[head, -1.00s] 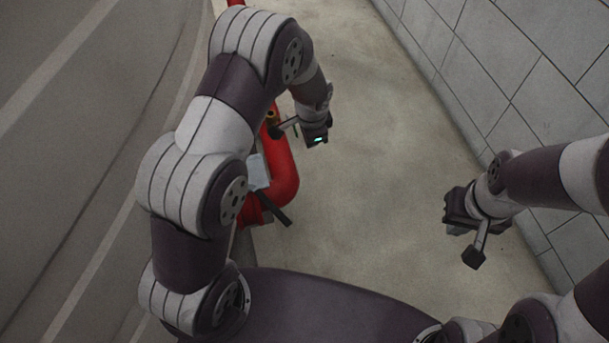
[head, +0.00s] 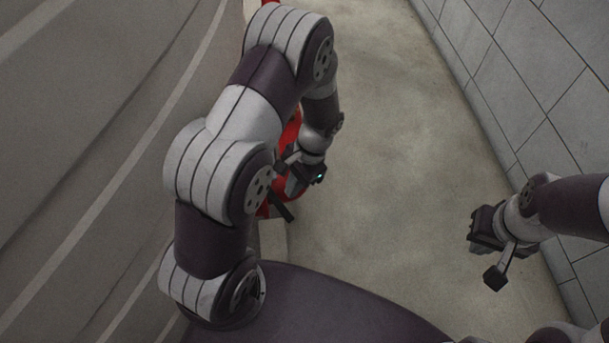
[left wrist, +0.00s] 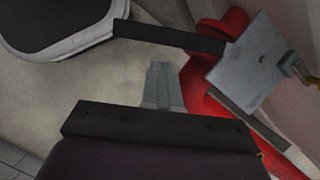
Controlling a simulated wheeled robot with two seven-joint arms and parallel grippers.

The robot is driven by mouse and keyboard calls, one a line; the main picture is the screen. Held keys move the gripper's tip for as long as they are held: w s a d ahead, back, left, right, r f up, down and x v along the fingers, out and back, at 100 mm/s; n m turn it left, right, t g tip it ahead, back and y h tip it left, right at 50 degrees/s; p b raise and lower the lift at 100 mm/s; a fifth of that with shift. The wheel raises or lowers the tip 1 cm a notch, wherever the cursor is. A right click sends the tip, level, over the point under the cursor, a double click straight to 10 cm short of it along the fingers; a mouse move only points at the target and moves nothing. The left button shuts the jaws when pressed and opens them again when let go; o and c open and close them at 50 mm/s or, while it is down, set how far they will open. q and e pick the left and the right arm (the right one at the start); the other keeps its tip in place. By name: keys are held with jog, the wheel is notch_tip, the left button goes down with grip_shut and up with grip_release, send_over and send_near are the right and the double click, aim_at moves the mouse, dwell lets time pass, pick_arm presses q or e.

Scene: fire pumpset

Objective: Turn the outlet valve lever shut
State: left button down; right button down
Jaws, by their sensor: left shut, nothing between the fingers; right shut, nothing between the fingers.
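The outlet valve lever is a black bar that shows in the head view (head: 283,208) and in the left wrist view (left wrist: 170,38). In the left wrist view its right end meets a grey plate (left wrist: 250,62) beside the red pipe (left wrist: 207,85). My left gripper (left wrist: 161,85) is shut and empty, its fingers pointing at the bar with a small gap showing in the picture. In the head view my left gripper (head: 297,187) is just above the lever, and my left arm hides much of the valve. My right gripper (head: 476,246) is shut and empty, far off to the right.
The red pipe (head: 293,128) runs along the left side, partly behind my left arm. A tiled wall (head: 540,90) stands on the right, close to my right arm. The concrete floor (head: 400,150) between them is clear.

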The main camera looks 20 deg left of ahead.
pick_arm(q)
jog(key=shift+s+a, duration=0.4)
jog(key=shift+s, duration=0.2)
pick_arm(e)
jog(key=shift+f, duration=0.25)
pick_arm(q)
jog(key=shift+r, duration=0.1)
